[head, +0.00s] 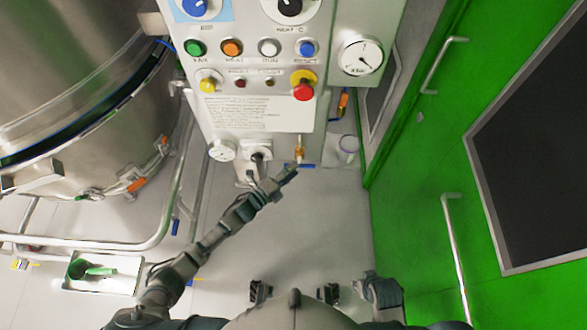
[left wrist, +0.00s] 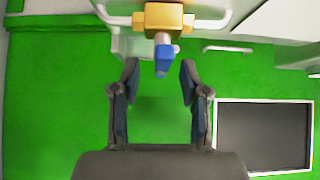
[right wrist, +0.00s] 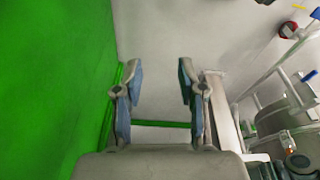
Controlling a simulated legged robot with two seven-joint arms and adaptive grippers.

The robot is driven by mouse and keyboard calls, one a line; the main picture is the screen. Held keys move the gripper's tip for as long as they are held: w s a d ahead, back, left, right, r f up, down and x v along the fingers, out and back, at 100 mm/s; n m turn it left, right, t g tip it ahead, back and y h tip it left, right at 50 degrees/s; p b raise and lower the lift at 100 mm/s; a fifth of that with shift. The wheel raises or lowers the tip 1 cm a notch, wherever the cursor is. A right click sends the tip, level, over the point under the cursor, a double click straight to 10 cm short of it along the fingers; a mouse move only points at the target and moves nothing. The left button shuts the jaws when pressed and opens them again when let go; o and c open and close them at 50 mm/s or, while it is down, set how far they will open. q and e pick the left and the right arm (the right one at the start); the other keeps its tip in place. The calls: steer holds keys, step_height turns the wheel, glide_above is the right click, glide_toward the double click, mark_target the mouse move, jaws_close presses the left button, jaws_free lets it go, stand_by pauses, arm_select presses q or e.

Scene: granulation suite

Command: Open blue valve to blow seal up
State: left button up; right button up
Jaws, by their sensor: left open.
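The blue valve is a brass-yellow body with a blue handle (left wrist: 163,58) in the left wrist view. In the head view its brass body (head: 299,152) sits low on the front of the control panel, partly covered by my left gripper. My left gripper (head: 290,171) is open just in front of the valve. In the left wrist view its two fingertips (left wrist: 160,72) stand on either side of the lower end of the blue handle, with a gap on both sides. My right gripper (right wrist: 158,78) is open and empty in the right wrist view, away from the valve.
The control panel (head: 258,112) carries several buttons, knobs and a red emergency stop (head: 303,92). A pressure gauge (head: 361,56) is at its right. A steel vessel (head: 90,90) with rails stands left. A green door (head: 420,190) with handles is right.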

arm_select(q)
steer(key=shift+w+d, duration=0.2)
steer(key=shift+d, duration=0.25)
steer(key=shift+w+d, duration=0.2)
steer(key=shift+d, duration=0.25)
arm_select(e)
steer(key=shift+d+r, duration=0.15)
steer(key=shift+d, duration=0.35)
